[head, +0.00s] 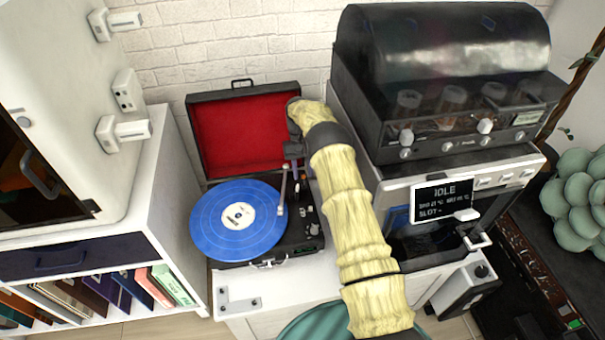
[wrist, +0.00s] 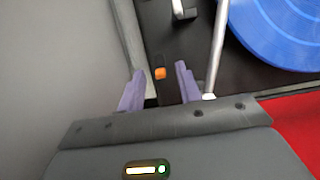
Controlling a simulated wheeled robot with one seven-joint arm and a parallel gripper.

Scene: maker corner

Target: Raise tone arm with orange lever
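The record player (head: 262,247) stands open on a white cabinet, with a blue record (head: 238,218) on it. The record also shows at the top right of the wrist view (wrist: 282,32). The pale tone arm (head: 283,190) lies along the record's right side; in the wrist view its tube (wrist: 217,45) is right of the fingers. The small orange lever (wrist: 160,73) shows between and just beyond my gripper's two purple fingers (wrist: 159,82). The fingers are apart, with a gap around the lever; I cannot tell if either touches it. In the head view my gripper (head: 295,150) is over the deck's back right; the lever is not clear there.
The raised red-lined lid (head: 237,135) stands behind the deck, close to my gripper. A black and silver machine (head: 440,85) with an IDLE screen (head: 444,200) is on the right. A white shelf of books (head: 95,262) is on the left.

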